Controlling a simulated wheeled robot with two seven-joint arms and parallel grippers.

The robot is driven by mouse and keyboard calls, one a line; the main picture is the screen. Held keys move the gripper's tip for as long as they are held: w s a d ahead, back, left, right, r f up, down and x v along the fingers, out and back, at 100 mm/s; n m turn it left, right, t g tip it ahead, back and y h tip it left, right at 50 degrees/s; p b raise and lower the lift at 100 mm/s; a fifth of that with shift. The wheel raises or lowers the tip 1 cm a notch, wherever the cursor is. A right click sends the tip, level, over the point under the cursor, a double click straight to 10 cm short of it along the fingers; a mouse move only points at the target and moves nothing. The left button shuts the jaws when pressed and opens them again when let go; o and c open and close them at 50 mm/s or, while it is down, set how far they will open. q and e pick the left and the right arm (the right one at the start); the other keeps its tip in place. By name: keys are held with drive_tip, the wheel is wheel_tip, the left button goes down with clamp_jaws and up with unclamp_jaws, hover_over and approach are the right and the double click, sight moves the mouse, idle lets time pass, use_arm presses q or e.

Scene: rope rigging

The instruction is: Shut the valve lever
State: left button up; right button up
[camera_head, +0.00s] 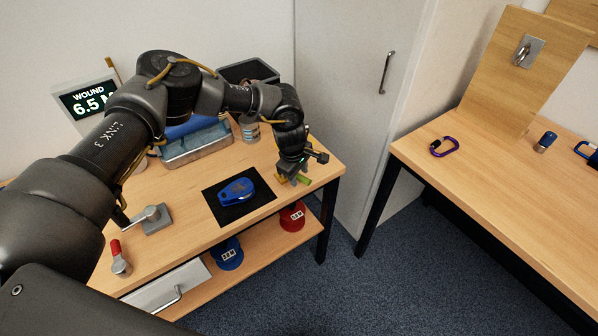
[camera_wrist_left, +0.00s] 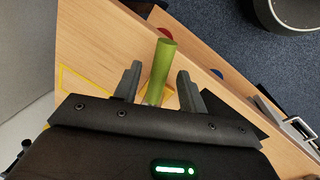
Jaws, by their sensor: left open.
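A lever with a red grip and a silver rounded base (camera_head: 122,266), which looks like the valve lever, is at the table's front left. Its red grip points toward the back of the table. My left gripper (camera_head: 294,175) is far to its right, low at the table's right end, and open. In the left wrist view the two fingers (camera_wrist_left: 158,82) are on either side of a green cylinder (camera_wrist_left: 162,68); I cannot tell whether they touch it. The lever does not show clearly in that view. My right gripper is not in view.
A grey plate with a knobbed handle (camera_head: 152,218) is behind the red-gripped lever. A blue pulley (camera_head: 237,190) lies on a black mat (camera_head: 226,216). A metal tray (camera_head: 192,152) is at the back. A second table (camera_head: 500,205) stands right, across a floor gap.

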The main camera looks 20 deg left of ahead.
use_arm(q)
drive_tip(key=shift+f, duration=0.1)
clamp_jaws()
